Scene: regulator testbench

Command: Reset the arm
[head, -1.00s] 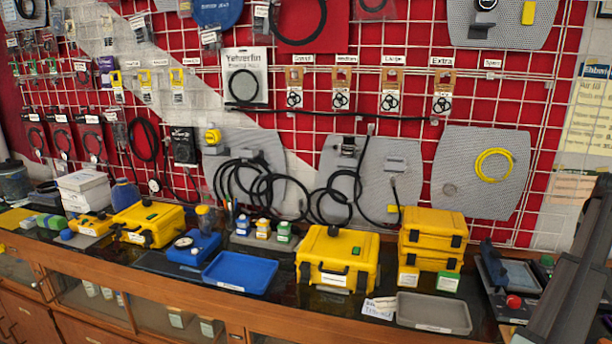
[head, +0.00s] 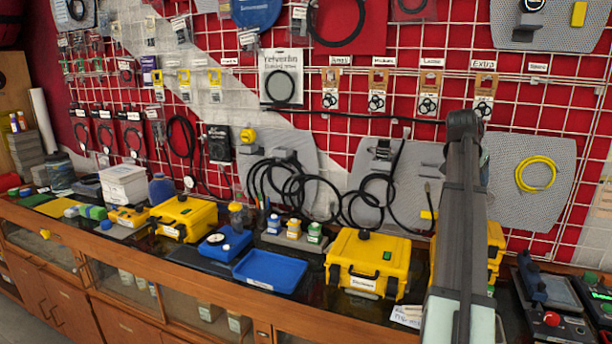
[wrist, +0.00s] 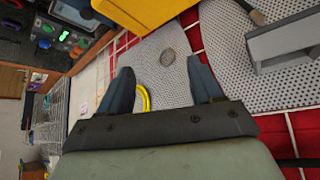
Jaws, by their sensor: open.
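My gripper (wrist: 162,92) shows in the wrist view with its two dark fingers spread apart. It is open, and nothing sits between the fingers. Past the fingers are a grey perforated panel (wrist: 155,70) and part of a yellow cable loop (wrist: 145,98). In the head view my arm stands upright at the right, in front of the stacked yellow cases (head: 494,240) and part of the wall grid. My gripper cannot be made out in the head view.
The bench holds a large yellow case (head: 366,262), an empty blue tray (head: 270,272), a blue gauge unit (head: 223,243) and another yellow case (head: 183,217). Devices with a red button (head: 551,318) stand at the far right. Cables hang on the red grid wall behind.

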